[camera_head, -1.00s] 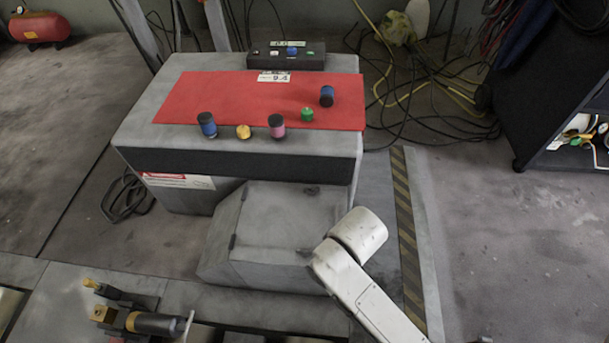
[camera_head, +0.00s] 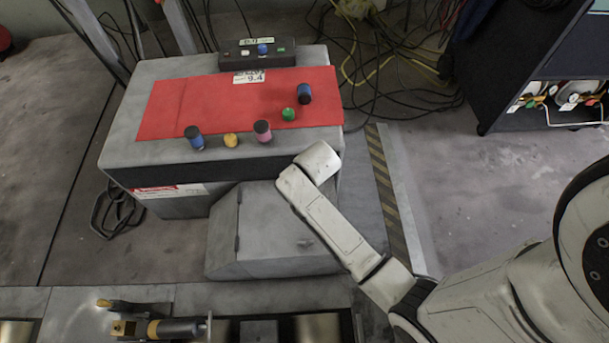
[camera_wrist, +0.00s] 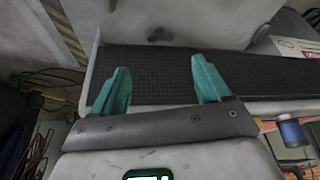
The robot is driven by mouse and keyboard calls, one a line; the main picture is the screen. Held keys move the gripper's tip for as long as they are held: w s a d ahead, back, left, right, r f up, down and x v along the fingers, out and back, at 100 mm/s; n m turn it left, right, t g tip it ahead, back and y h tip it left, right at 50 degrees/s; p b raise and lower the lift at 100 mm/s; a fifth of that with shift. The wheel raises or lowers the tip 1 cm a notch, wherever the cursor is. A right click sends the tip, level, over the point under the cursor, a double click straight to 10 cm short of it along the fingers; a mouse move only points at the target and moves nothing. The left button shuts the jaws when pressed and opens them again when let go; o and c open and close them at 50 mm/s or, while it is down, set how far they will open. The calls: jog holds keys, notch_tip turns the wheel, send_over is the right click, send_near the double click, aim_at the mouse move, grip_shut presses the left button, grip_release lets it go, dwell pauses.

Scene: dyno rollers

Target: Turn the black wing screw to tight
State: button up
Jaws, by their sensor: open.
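My gripper (camera_wrist: 160,80) shows in the wrist view with two teal fingers apart and nothing between them. Its fingers point toward the black textured front strip (camera_wrist: 170,72) of a grey cabinet. In the head view my white arm reaches to the cabinet's front right corner, and the gripper itself is hidden there. I cannot clearly make out a black wing screw. A brass and black fixture (camera_head: 172,327) lies at the lower left, with a small dark lever-like part (camera_head: 128,306) beside it that is too small to identify.
The grey cabinet (camera_head: 120,150) carries a red mat (camera_head: 215,100) with blue, pink, yellow and green pieces, and a black button box (camera_head: 230,58) behind. Loose cables (camera_head: 365,75) lie at the back right. A dark cart (camera_head: 515,70) stands right.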

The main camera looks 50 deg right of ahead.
jog(key=b+x, duration=0.4)
jog(key=x, duration=0.6)
